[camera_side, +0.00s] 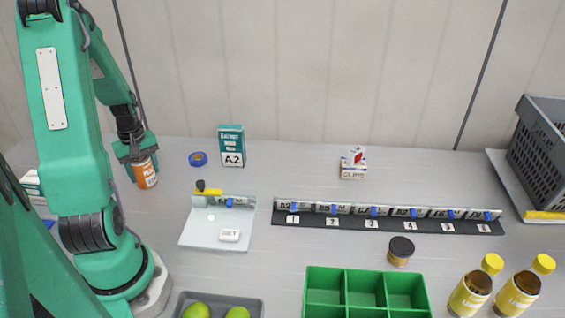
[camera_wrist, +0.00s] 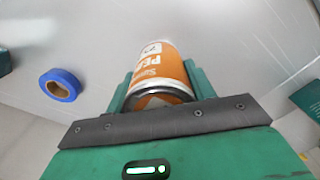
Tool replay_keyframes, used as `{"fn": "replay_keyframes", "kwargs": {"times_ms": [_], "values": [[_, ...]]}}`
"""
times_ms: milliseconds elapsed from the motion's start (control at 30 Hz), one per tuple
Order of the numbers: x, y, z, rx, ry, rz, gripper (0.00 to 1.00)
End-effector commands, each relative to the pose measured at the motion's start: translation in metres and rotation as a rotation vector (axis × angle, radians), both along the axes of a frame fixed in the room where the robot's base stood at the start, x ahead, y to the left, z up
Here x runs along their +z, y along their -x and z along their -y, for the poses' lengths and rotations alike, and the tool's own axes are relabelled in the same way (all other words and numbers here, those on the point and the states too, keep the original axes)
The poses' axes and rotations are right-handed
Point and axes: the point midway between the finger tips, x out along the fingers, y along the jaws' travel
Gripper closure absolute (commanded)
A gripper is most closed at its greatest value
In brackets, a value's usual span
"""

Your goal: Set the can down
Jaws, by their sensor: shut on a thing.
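The can (camera_side: 145,175) is orange and white with printed lettering and a grey metal end. It is in my gripper (camera_side: 135,151) at the left of the side view, tilted a little. In the wrist view the can (camera_wrist: 163,68) sits between the two green fingers of my gripper (camera_wrist: 158,90), which are shut on it. The can's lower end is close to the grey table (camera_side: 185,260); I cannot tell whether it touches.
A blue tape roll (camera_side: 198,159) lies right of the can, also in the wrist view (camera_wrist: 60,85). A teal A2 box (camera_side: 231,146) stands further right. A white stand (camera_side: 216,225) with a yellow clamp is nearer the front. A green divided tote (camera_side: 366,293) is at the front.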

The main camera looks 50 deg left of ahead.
Motion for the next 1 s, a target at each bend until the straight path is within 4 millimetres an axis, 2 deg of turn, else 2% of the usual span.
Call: {"fn": "replay_keyframes", "kwargs": {"times_ms": [67,100,200,667,867,1000], "values": [[-0.002,0.0,0.0,0.0,0.0,0.0,0.79],[-0.002,0.0,0.0,0.0,0.001,0.0,0.42],[-0.002,0.0,0.0,0.0,0.001,0.0,0.24],[0.002,0.0,0.0,0.0,-0.001,0.0,0.24],[0.016,0.0,-0.001,0.0,-0.003,0.001,0.24],[0.033,0.0,0.0,0.0,-0.003,0.001,0.24]]}}
